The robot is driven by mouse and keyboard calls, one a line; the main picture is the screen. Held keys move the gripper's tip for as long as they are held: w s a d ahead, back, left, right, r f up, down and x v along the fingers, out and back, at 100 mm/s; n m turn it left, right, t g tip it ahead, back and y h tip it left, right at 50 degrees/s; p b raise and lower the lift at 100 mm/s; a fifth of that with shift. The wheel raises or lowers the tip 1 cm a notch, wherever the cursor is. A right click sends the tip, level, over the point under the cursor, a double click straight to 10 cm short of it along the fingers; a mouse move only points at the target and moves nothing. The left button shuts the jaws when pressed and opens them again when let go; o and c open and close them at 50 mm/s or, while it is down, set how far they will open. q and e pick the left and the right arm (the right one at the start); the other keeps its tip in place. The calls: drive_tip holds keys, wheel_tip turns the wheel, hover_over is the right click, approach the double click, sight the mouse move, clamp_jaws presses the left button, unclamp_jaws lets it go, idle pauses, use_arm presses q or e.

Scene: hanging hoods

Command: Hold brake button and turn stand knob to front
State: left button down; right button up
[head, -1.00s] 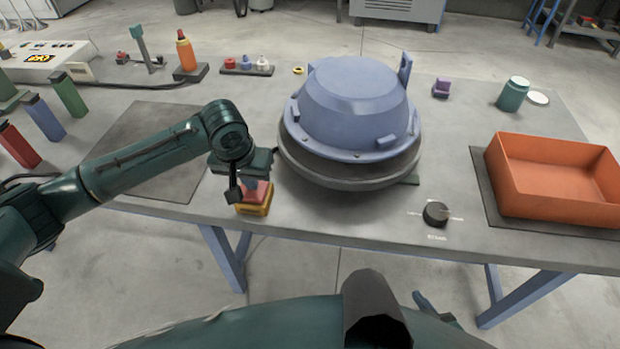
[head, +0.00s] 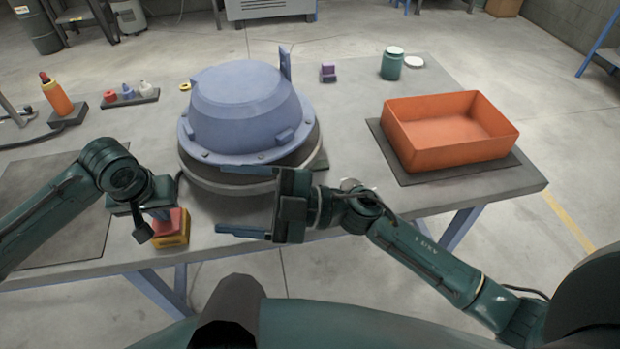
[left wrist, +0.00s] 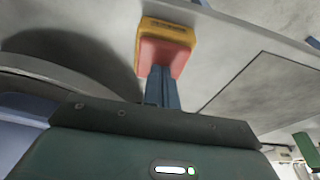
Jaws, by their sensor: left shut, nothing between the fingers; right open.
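The brake button is a red block (head: 172,222) on a yellow base (head: 173,241) at the table's front edge. My left gripper (head: 160,214) is shut and empty, with its fingertips down at the button's top and seemingly touching it. In the left wrist view, the blue fingers (left wrist: 162,88) end against the red button (left wrist: 160,55). My right gripper (head: 219,203) is open and empty, its fingers pointing left in front of the hood's stand. The stand knob is not visible; my right gripper and wrist cover that part of the table.
A blue hood (head: 245,105) rests on a round grey stand (head: 215,180). An orange bin (head: 450,150) is on a dark mat at the right. A green jar (head: 391,66) and a purple block (head: 328,73) stand at the back. A dark mat (head: 55,210) lies at the left.

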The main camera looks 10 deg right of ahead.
use_arm(q)
drive_tip(key=shift+s+f, duration=0.2)
drive_tip(key=shift+f, duration=0.1)
use_arm(e)
wheel_tip(320, 180, down, 3)
drive_tip(key=n+g+h, duration=0.4)
drive_tip(key=n+g, duration=0.1)
drive_tip(key=g, duration=0.1)
drive_tip(key=m+t+h, duration=0.2)
drive_tip(key=m+h, duration=0.1)
drive_tip(key=h, duration=1.3)
hover_over(352, 187)
drive_tip(key=f, duration=0.2)
wheel_tip(352, 187, down, 11)
drive_tip(key=shift+f, duration=0.15)
drive_tip(key=shift+c, duration=0.2)
drive_tip(key=c, duration=0.9)
drive_tip(key=shift+c, duration=0.2)
